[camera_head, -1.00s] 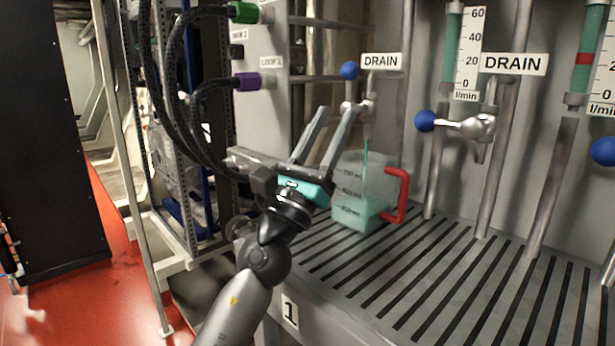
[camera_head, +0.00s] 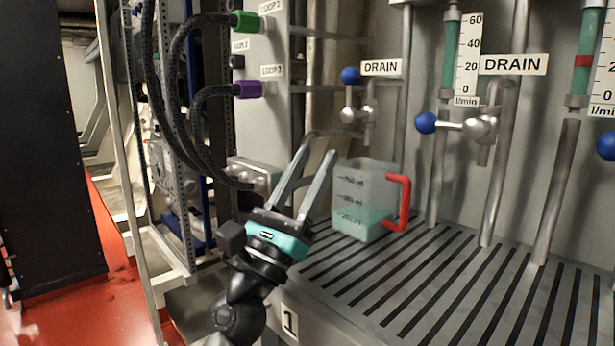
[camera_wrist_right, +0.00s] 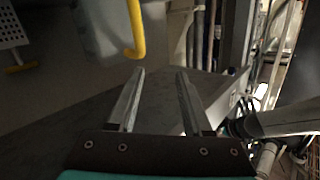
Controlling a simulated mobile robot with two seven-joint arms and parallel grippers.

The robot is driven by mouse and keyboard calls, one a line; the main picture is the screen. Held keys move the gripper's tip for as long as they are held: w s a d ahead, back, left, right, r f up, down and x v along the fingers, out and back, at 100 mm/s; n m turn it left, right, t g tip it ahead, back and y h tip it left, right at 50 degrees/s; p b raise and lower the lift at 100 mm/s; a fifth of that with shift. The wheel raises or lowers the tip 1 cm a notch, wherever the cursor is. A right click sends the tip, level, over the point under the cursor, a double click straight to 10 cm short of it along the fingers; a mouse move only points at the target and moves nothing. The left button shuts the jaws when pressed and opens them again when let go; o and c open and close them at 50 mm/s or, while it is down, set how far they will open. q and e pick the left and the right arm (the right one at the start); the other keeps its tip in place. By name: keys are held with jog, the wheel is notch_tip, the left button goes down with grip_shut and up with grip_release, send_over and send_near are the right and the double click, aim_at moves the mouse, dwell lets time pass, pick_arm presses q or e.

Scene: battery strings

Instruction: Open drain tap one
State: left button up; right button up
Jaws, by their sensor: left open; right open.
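The drain tap (camera_head: 350,112) nearest the left, under a DRAIN label, has a blue ball knob (camera_head: 350,75) on a lever pointing up. No stream shows below its spout. A clear jug (camera_head: 364,185) with a red handle stands upright under it on the slatted tray, with teal liquid in its lower part. My left gripper (camera_head: 318,152) is open and empty, left of the jug and below the tap, touching neither as far as I can tell. My right gripper (camera_wrist_right: 160,72) is open and empty in the right wrist view; the tap is not seen there.
A second tap (camera_head: 480,124) has its blue-ball lever pointing left. Black hoses (camera_head: 172,110) hang at the left beside a grey panel. The slatted tray (camera_head: 460,290) is clear to the right of the jug. The right wrist view shows a yellow handle (camera_wrist_right: 136,30).

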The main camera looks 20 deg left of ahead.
pick_arm(q)
jog(key=shift+s+a+f, duration=0.1)
jog(key=shift+s+f, duration=0.25)
jog(key=shift+f, duration=0.1)
dwell(0.5)
